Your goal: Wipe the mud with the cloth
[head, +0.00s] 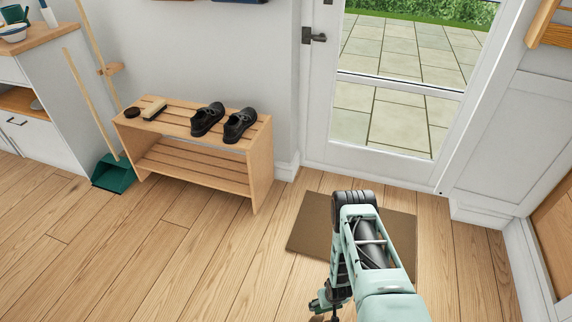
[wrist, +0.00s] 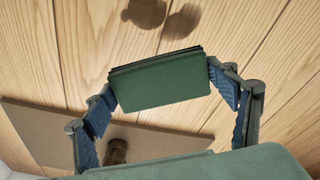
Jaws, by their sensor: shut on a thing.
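My gripper (wrist: 160,88) is shut on a folded green cloth (wrist: 158,80), held flat between its two blue-padded fingers with a dark edge along its far side. In the head view my gripper (head: 330,302) hangs low over the floor, just in front of the brown doormat, and the cloth cannot be made out there. Dark brownish patches (wrist: 146,12) lie on the floor beyond the cloth in the wrist view; I cannot tell whether they are mud or shadow. My arm hides part of the floor and mat.
The brown doormat (head: 309,224) lies before the glazed door (head: 398,160). A wooden bench (head: 262,166) with black shoes (head: 239,124) and a brush (head: 154,109) stands against the wall. A green dustpan (head: 114,174) is left of it. The floor at left is clear.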

